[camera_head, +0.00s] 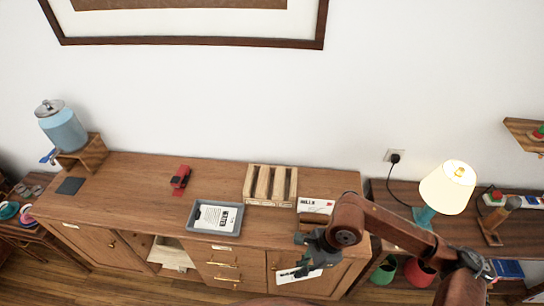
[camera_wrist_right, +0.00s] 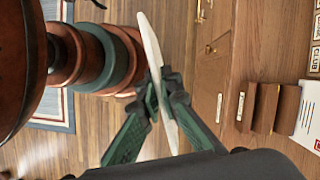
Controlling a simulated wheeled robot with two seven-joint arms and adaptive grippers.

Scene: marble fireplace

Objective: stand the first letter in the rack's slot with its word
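My right gripper (camera_head: 308,252) is in front of the cabinet, below its top. It is shut on a white letter (camera_head: 297,275), which hangs tilted with dark print facing the head camera. In the right wrist view the gripper (camera_wrist_right: 164,90) pinches the letter (camera_wrist_right: 150,45), seen nearly edge-on. The slotted wooden rack (camera_head: 270,203) stands on the cabinet top, up and left of the gripper. Its label strip shows partly in the right wrist view (camera_wrist_right: 316,58), with "CLUB" readable. My left gripper is not in view.
A grey tray (camera_head: 190,222) holding a printed paper (camera_head: 215,217) lies left of the rack. A red stapler-like object (camera_head: 180,179) lies farther left. A lit lamp (camera_head: 448,187) stands at right.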

